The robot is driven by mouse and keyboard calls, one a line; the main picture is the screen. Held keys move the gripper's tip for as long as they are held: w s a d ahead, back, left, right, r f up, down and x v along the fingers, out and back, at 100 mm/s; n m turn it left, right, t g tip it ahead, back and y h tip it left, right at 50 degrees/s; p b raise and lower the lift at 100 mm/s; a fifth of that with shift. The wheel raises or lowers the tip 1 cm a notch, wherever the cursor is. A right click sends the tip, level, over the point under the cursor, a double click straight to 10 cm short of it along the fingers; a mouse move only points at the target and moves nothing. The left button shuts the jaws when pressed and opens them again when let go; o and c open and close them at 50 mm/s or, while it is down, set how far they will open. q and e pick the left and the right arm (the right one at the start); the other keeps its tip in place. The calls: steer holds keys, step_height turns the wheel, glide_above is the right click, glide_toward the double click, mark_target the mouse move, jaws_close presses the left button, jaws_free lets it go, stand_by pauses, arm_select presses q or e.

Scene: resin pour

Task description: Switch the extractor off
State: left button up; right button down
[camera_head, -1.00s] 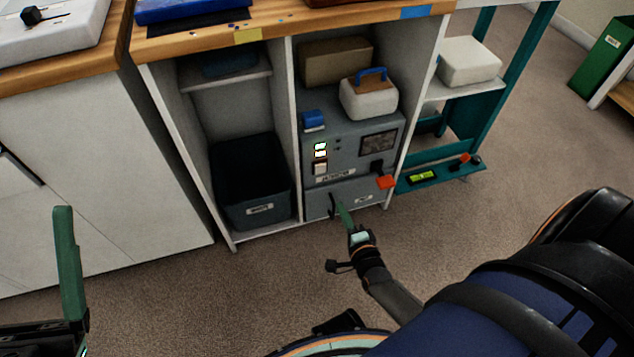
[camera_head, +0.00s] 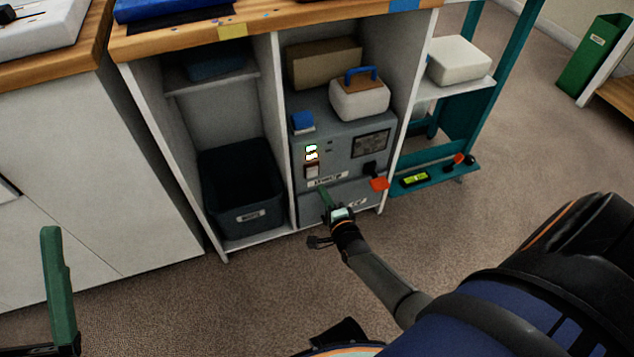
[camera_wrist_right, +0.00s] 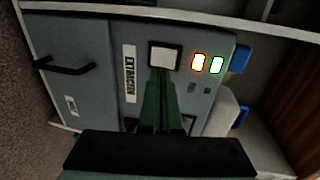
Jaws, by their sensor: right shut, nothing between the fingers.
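The extractor (camera_head: 341,144) is a grey box in the middle bay of the bench. Its pale square switch (camera_head: 312,171) sits on the front at the left, below two lit lamps (camera_head: 311,153). In the right wrist view the switch (camera_wrist_right: 165,57) is next to the EXTRACTION label (camera_wrist_right: 130,74), with orange and green lamps (camera_wrist_right: 207,64) glowing. My right gripper (camera_head: 323,192) is shut and empty, just below the switch. In the wrist view its green fingertips (camera_wrist_right: 160,74) overlap the switch's edge; I cannot tell whether they touch. My left gripper (camera_head: 52,232) shows one green finger at lower left.
Below the panel is a drawer with a black handle (camera_wrist_right: 65,67). A dark bin (camera_head: 242,190) fills the left bay; a teal shelf unit (camera_head: 440,172) stands at right. Carpet in front is clear.

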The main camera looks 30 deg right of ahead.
mark_target(313, 170)
steer(key=x, duration=0.1)
steer(key=b+x, duration=0.1)
steer(key=x, duration=0.1)
steer(key=r+x, duration=0.1)
steer(key=x, duration=0.1)
steer(key=shift+w, duration=0.15)
arm_select(q)
steer(key=f, duration=0.2)
steer(key=shift+d+f+m, duration=0.25)
steer(key=shift+f+m, duration=0.05)
arm_select(e)
steer(key=shift+w+d+r+p, duration=0.1)
steer(key=shift+w+r+p, duration=0.25)
steer(key=shift+r+p, duration=0.15)
arm_select(q)
steer(key=shift+a+r, duration=0.1)
steer(key=shift+r, duration=0.55)
arm_select(e)
steer(key=shift+f+g, duration=0.3)
steer(key=shift+f, duration=0.05)
steer(key=shift+s, duration=0.1)
